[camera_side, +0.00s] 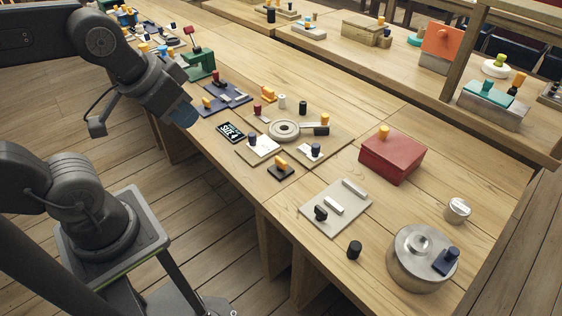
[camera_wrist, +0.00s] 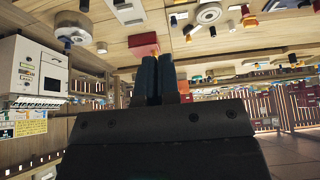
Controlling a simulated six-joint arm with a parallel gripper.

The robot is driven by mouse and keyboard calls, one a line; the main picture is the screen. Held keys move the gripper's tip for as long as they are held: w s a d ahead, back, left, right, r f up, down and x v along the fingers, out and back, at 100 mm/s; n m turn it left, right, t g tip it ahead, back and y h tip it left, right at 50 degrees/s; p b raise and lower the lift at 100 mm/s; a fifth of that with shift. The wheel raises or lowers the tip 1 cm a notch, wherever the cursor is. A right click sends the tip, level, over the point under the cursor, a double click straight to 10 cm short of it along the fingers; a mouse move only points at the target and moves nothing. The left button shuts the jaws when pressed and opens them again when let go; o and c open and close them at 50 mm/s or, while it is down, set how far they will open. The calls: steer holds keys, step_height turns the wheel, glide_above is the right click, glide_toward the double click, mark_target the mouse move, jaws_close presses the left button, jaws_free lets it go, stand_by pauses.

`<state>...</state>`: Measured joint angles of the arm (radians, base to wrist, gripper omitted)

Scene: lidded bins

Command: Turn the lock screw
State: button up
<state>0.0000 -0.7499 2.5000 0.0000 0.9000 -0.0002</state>
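I cannot pick out the lock screw for certain. A round steel bin (camera_side: 421,264) at the front right has a low round knob on its lid and a dark blue knobbed piece (camera_side: 446,260) at its rim. The steel bin also shows at the upper left of the wrist view (camera_wrist: 73,28). My gripper (camera_side: 184,113) is at the left, in the air beside the table and well apart from the bins. In the wrist view its two dark blue fingers (camera_wrist: 157,75) lie side by side, nearly touching, with nothing seen between them.
A grey plate (camera_side: 335,208), a black knob (camera_side: 354,249) and a small metal cylinder (camera_side: 457,209) are nearby. A round grey dial (camera_side: 284,130) and several knobbed pieces fill the middle.

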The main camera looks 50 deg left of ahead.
steer(key=shift+o, duration=0.6)
steer(key=shift+w, duration=0.15)
steer(key=o, duration=0.5)
steer(key=w+n, duration=0.2)
steer(key=w, duration=0.1)
steer(key=w+n+g, duration=0.1)
steer(key=w, duration=0.1)
steer(key=shift+w+a+n, duration=0.2)
steer(key=shift+a+n, duration=0.1)
steer(key=shift+a, duration=0.05)
steer(key=shift+c, duration=0.2)
steer(key=shift+o, duration=0.4)
steer(key=w+a+f+n+g, duration=0.1)
steer(key=w+f+n, duration=0.1)
steer(key=w+n, duration=0.3)
steer(key=w, duration=0.3)
steer(key=shift+a+f+g, duration=0.15)
steer(key=shift+f+g, duration=0.25)
steer(key=n+g, duration=0.3)
steer(key=n, duration=0.6)
glide_above(281, 159)
step_height(281, 159, down, 15)
step_height(281, 159, down, 14)
steer(key=shift+r, duration=0.2)
jaws_close()
